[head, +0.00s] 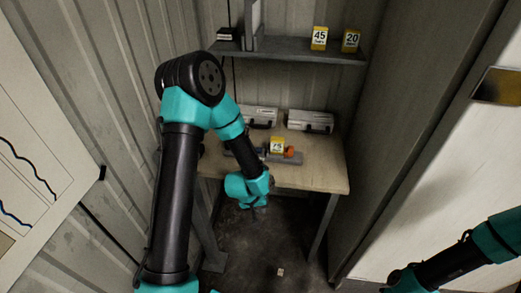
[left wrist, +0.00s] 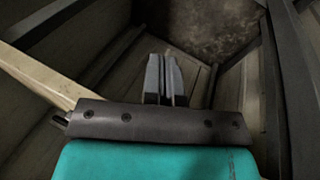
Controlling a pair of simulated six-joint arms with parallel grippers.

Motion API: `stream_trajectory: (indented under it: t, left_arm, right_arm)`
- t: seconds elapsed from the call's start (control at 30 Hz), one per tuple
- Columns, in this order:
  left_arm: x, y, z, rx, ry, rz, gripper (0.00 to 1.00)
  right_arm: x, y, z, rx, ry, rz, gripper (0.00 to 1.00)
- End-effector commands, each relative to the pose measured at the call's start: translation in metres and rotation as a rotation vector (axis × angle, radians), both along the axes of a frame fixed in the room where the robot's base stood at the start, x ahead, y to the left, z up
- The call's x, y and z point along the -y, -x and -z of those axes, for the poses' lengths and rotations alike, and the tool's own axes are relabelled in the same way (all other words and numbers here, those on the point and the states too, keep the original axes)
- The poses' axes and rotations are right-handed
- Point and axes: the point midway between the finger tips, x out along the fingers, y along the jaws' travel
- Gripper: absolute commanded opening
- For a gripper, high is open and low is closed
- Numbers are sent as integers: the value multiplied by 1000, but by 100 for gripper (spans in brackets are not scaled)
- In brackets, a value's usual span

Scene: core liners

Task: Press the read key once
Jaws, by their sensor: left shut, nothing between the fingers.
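A grey device or tray (head: 293,159) lies on the wooden table, with a yellow block marked 75 (head: 277,145) and a small orange part (head: 290,152) at it. I cannot make out a read key in either view; my left arm hides part of the table. My left gripper (head: 260,206) is in front of the table's front edge, pointing down, apart from the device. In the left wrist view its two grey fingers (left wrist: 165,78) are shut together with nothing between them. My right arm shows at the lower right of the head view; its gripper is out of sight.
Two light cases (head: 310,121) stand at the back of the table (head: 325,172). A shelf (head: 295,50) above holds yellow blocks marked 45 (head: 319,38) and 20 (head: 351,40). A small pale bit (head: 280,272) lies on the dark floor. Walls stand close on both sides.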

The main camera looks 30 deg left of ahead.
Motion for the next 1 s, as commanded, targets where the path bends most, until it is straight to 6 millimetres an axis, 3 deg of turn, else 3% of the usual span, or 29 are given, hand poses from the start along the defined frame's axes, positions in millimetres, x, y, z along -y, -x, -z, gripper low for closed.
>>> stream_trajectory:
  t: [0.1, 0.37, 0.6, 0.8, 1.0]
  left_arm:
    - [-10, -34, -30, 38, 21, -94, 0]
    - [-31, -94, -94, 86, 106, -305, 0]
    - [-60, -148, -158, 65, 285, -593, 0]
    - [-86, -186, -189, -48, 522, -880, 0]
    - [-100, -207, -203, -145, 689, -1039, 0]
  right_arm:
    - [0, 0, 0, 0, 0, 0, 0]
    - [0, 0, 0, 0, 0, 0, 0]
    - [0, 0, 0, 0, 0, 0, 0]
    - [0, 0, 0, 0, 0, 0, 0]
    - [0, 0, 0, 0, 0, 0, 0]
